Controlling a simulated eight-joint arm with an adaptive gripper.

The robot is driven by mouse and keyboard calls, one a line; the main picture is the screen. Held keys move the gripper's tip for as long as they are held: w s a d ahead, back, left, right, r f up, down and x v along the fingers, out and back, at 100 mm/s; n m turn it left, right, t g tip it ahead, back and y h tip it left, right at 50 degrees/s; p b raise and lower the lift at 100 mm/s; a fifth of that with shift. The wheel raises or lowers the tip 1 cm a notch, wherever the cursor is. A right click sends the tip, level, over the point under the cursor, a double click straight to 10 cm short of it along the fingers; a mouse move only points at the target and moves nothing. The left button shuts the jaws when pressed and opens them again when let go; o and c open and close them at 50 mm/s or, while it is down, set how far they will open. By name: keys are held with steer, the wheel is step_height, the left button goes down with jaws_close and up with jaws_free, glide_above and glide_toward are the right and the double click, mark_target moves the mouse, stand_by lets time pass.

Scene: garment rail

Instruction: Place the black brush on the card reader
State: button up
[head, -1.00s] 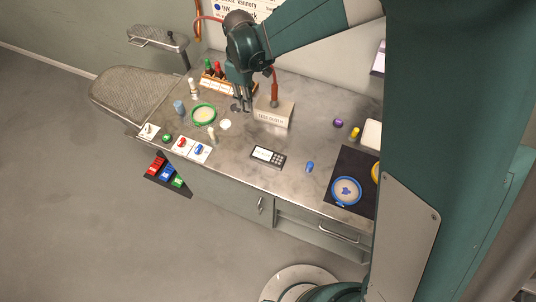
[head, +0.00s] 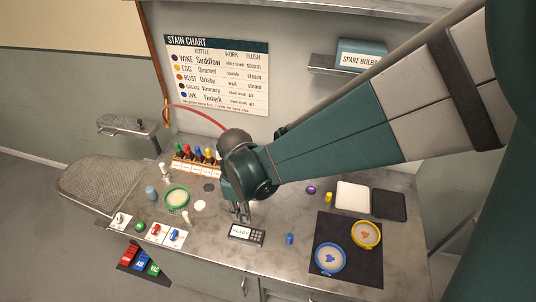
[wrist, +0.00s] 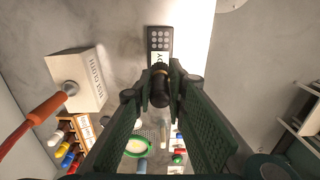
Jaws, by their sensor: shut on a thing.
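The card reader (head: 246,234) lies on the metal counter, dark with a keypad and a pale lettered display. In the wrist view the card reader (wrist: 159,40) is just beyond my fingertips, its near part partly covered. My gripper (head: 241,213) is directly above or at its back edge in the head view. In the wrist view my gripper (wrist: 161,80) is shut on the black brush (wrist: 160,92), a short dark piece with a brass-coloured band. I cannot tell whether the brush touches the reader. My gripper mostly hides the brush in the head view.
A pale lettered block (wrist: 78,82) with a red-handled tool stands beside my gripper. A blue item (head: 290,239) sits right of the reader. A dark mat (head: 347,250) with two round dishes lies further right. A green-rimmed dish (head: 177,198) is left. The counter before the reader is clear.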

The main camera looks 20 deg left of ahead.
steer(key=shift+f, duration=0.1)
glide_above(246, 233)
steer(key=shift+f, duration=2.85)
steer(key=shift+f, duration=0.1)
steer(key=shift+w+f, duration=0.1)
steer(key=shift+f, duration=1.9)
steer(key=shift+f, duration=0.15)
steer(key=o, duration=0.8)
steer(key=shift+o, duration=0.2)
steer(key=shift+r, duration=0.25)
steer(key=shift+r, duration=5.95)
